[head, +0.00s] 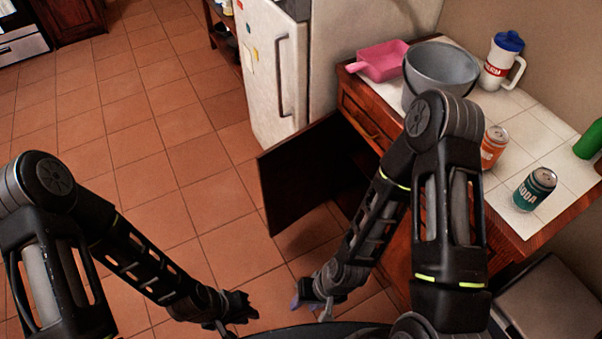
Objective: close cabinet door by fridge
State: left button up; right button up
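The cabinet door (302,173) is dark wood and stands open, swung out from the cabinet under the tiled counter, beside the white fridge (272,75). Its opening is dark and partly hidden behind my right arm. My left gripper (240,312) is low over the floor at the bottom middle, apart from the door. My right gripper (308,305) is also low, in front of the cabinet and nearer than the door, not visibly touching it. The fingers of both are dark and small, so I cannot tell whether either is open or shut.
The counter (512,165) holds a grey bowl (440,72), pink pan (384,60), white mug (500,65), orange can (493,148), soda can (534,190) and green bottle (590,140). A drawer (364,122) sits above the opening. The tiled floor (150,150) left of the door is clear.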

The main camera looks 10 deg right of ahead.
aim_at(296, 173)
jog(key=i+j+u, duration=0.5)
jog(key=j+u, duration=0.15)
jog(key=i+j+u, duration=0.2)
jog(key=u, duration=0.15)
jog(key=i+j+z, duration=0.1)
jog(key=i, duration=0.4)
jog(key=i+j, duration=0.3)
jog(key=i, duration=0.25)
jog(key=i+l+z, duration=0.1)
jog(key=z, duration=0.4)
jog(key=i+z, duration=0.25)
jog(key=z, duration=0.2)
jog(key=i+j+z, duration=0.1)
jog(key=z, duration=0.4)
jog(key=i+j+z, duration=0.15)
jog(key=z, duration=0.35)
jog(key=i+z, duration=0.25)
jog(key=z, duration=0.2)
jog(key=i+j+z, duration=0.15)
jog(key=z, duration=0.35)
jog(key=i+j+z, duration=0.2)
jog(key=z, duration=0.25)
jog(key=i+j+z, duration=0.3)
jog(key=z, duration=0.2)
